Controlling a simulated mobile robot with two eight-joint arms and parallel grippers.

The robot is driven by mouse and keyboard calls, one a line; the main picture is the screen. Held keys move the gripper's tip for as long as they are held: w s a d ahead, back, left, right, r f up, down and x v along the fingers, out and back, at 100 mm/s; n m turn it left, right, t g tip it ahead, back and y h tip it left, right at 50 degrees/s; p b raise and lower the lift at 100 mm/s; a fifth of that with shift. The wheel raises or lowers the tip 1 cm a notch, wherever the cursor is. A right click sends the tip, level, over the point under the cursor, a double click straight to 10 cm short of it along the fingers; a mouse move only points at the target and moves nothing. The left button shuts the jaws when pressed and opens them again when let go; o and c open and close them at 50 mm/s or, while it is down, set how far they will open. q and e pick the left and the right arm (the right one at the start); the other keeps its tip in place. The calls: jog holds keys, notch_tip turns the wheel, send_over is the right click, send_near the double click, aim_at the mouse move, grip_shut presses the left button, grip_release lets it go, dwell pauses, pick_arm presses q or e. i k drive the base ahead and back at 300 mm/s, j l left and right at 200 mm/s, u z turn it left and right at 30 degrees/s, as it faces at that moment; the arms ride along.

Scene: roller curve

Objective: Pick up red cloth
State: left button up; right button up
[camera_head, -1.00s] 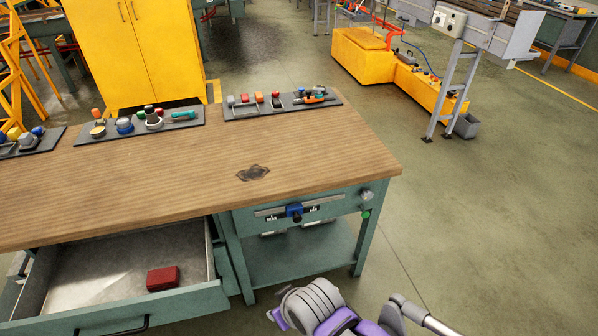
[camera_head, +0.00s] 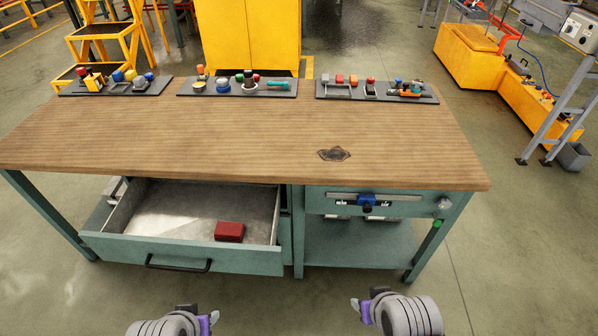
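The red cloth (camera_head: 229,231) is a small folded dark red block. It lies on the floor of the open drawer (camera_head: 140,249), near the drawer's front right corner. My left gripper (camera_head: 205,322) is at the bottom of the view, in front of the drawer and apart from the cloth. My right gripper (camera_head: 362,306) is at the bottom, right of the drawer and apart from the workbench. Both grippers are seen from behind, so I cannot make out the gap between their fingers. Nothing shows held in either one.
The drawer sits under a wooden-topped workbench (camera_head: 250,130), whose edge overhangs its back. The drawer has a black handle (camera_head: 178,264). Several tool trays, such as the middle one (camera_head: 238,92), line the far edge. A yellow cabinet (camera_head: 248,35) stands behind. The floor in front is clear.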

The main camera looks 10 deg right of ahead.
aim_at(225, 230)
jog(key=i+l+u, duration=0.1)
jog(key=i+u, duration=0.25)
jog(key=i, duration=0.7)
